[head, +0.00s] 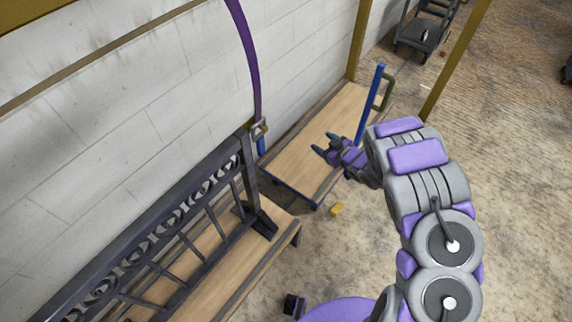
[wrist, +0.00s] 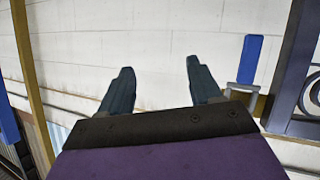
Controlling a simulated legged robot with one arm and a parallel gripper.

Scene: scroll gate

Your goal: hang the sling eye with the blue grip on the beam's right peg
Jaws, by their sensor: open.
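The purple sling (head: 246,50) hangs from above the frame, in front of the wall. Its lower end meets a small brass-coloured fitting (head: 259,128) at the end of the dark scroll gate (head: 222,190). The blue grip (head: 261,146) hangs just below that fitting. In the wrist view the blue grip (wrist: 249,60) is to the right of my fingers, beside the gate (wrist: 300,70). My gripper (head: 325,145) is open and empty, right of the grip and clear of it; its two fingers (wrist: 159,68) also show in the wrist view. I cannot make out the beam's right peg.
The gate stands on a wooden platform (head: 255,262). A second wooden platform (head: 300,150) lies under my gripper, with a blue upright bar (head: 371,100) near it. Yellow posts (head: 437,90) rise behind.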

